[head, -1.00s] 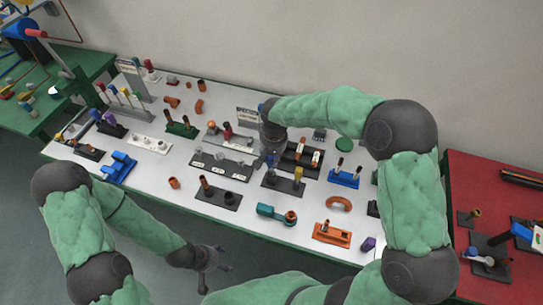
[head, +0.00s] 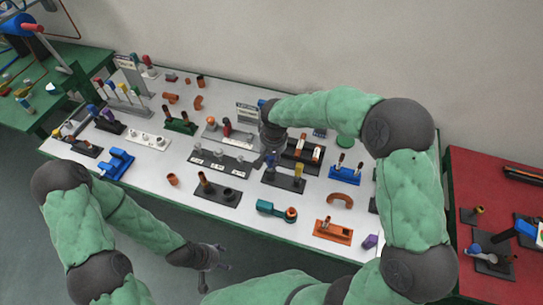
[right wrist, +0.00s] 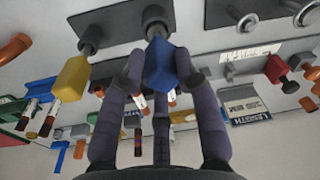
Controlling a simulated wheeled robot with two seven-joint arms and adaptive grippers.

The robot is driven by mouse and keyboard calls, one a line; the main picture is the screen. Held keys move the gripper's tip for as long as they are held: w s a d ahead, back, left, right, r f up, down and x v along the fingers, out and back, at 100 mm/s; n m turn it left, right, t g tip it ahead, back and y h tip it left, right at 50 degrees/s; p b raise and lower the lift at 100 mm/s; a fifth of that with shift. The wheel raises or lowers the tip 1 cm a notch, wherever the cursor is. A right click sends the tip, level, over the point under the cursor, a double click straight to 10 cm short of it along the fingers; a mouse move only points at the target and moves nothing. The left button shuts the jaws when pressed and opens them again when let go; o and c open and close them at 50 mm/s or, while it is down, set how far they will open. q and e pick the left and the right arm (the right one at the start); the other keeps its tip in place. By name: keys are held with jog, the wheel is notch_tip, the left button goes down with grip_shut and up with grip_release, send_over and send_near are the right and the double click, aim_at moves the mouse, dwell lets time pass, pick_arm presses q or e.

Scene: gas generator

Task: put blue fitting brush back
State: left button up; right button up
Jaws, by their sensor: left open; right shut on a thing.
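My right gripper (head: 268,158) is shut on the blue fitting brush (right wrist: 160,66), with its fingers around the blue handle in the right wrist view. The brush's dark end points at a socket (right wrist: 153,14) of a dark holder plate (head: 284,183); I cannot tell whether it is inside or just short of it. A yellow-handled brush (right wrist: 72,77) stands beside it on the same plate and also shows in the head view (head: 299,171). My left gripper (head: 213,262) is open and empty in front of the table.
The white table (head: 150,185) holds several tool stands. A grey rack (head: 222,161) lies left of the holder, and a blue stand (head: 345,174) to its right. An orange stand (head: 333,231) and teal tool (head: 268,208) are nearer. A red table (head: 462,175) stands at right.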

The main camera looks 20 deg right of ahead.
jog(key=shift+f+b, duration=0.8)
jog(key=shift+f, duration=0.35)
jog(key=o, duration=1.1)
jog(key=shift+r, duration=0.1)
jog(key=r, duration=0.8)
jog(key=s+r, duration=0.1)
jog(key=r, duration=0.2)
jog(key=shift+s+d+r, duration=0.1)
jog(key=shift+r, duration=0.3)
